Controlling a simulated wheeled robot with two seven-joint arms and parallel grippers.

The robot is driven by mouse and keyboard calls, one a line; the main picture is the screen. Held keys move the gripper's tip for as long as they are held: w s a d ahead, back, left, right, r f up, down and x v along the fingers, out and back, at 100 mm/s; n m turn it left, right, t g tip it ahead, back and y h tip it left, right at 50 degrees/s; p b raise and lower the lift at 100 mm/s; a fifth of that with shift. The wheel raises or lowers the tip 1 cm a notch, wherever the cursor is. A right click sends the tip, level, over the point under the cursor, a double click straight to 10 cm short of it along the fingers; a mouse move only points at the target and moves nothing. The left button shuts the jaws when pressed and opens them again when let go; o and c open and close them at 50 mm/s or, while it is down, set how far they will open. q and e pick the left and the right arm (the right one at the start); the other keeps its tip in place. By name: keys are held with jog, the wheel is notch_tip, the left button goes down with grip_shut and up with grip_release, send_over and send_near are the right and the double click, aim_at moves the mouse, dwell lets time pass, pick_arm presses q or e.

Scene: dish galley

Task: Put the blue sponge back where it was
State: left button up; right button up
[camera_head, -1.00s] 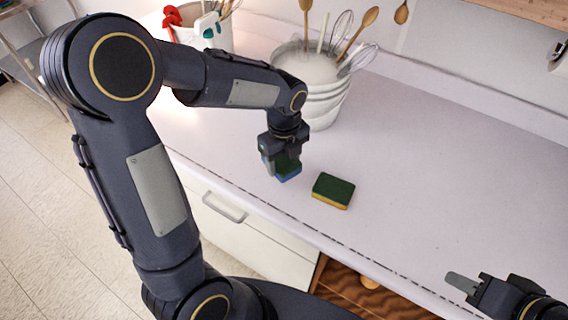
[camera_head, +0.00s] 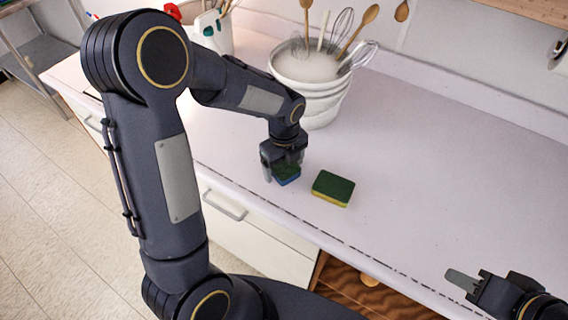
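The green-and-yellow sponge lies flat on the counter, apart from the gripper. My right gripper (camera_head: 464,281) is at the lower right over the counter's front edge, holding nothing visible; its opening is unclear.
A white ribbed pot (camera_head: 318,100) with whisks and wooden spoons stands behind the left gripper. Another white utensil container (camera_head: 216,36) is further left. The counter (camera_head: 440,160) to the right is clear. Below are a drawer (camera_head: 245,235) and an open wooden compartment (camera_head: 345,285).

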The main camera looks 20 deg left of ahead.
aim_at(284, 165)
pick_arm(q)
notch_tip(284, 165, up, 12)
jog(key=s+r+n+t+h, duration=0.1)
jog(key=s+n+t+h, duration=0.2)
jog(key=s+n, duration=1.6)
jog(key=shift+s+a+r+n+t+h, duration=0.15)
jog(key=shift+a+r+n+t+h, duration=0.25)
jog(key=shift+n+t, duration=1.95)
jog(key=shift+n+g, duration=1.05)
